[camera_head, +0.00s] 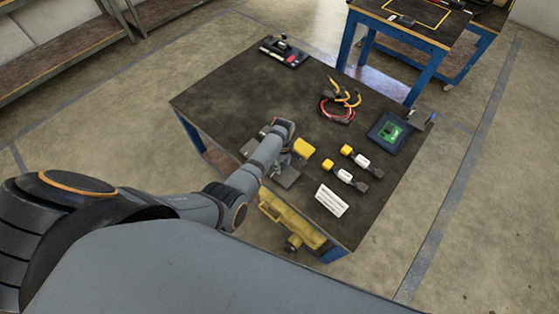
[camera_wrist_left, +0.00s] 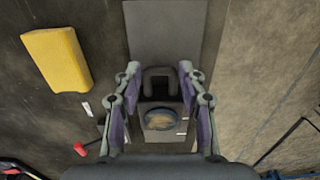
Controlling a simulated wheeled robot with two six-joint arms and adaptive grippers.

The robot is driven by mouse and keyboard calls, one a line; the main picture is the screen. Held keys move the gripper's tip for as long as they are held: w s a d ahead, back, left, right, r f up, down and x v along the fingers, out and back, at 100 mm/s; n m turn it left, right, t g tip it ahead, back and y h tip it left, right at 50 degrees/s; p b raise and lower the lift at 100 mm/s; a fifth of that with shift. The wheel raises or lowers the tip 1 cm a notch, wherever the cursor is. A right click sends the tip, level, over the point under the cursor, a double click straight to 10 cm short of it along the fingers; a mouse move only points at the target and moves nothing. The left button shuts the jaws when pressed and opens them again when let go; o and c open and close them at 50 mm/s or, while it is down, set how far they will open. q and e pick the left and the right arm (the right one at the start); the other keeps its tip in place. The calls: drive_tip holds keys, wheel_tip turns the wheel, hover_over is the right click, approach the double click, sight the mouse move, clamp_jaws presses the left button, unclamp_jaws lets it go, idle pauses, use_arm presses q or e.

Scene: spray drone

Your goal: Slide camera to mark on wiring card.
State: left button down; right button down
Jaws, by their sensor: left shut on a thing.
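In the left wrist view, my left gripper (camera_wrist_left: 160,98) is shut on a small dark block with a round, tan-tinted lens-like face, which looks like the camera (camera_wrist_left: 162,118). One finger lies on each side of it. The camera sits at the near end of a flat grey plate (camera_wrist_left: 165,30). In the head view my left gripper (camera_head: 284,150) is over the table's front left part, and my arm hides most of the camera. A white card with faint lines, likely the wiring card (camera_head: 331,201), lies near the table's front edge. Its mark is too small to read.
A yellow block (camera_head: 304,148) lies just right of my left gripper. Two yellow-and-white connectors (camera_head: 345,175), a cable coil (camera_head: 338,108) and a green circuit board on a dark tray (camera_head: 390,131) lie farther right. The dark table (camera_head: 225,90) is clear at the back left.

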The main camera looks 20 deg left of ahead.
use_arm(q)
drive_tip(key=c, duration=0.8)
unclamp_jaws()
wheel_tip(320, 180, up, 12)
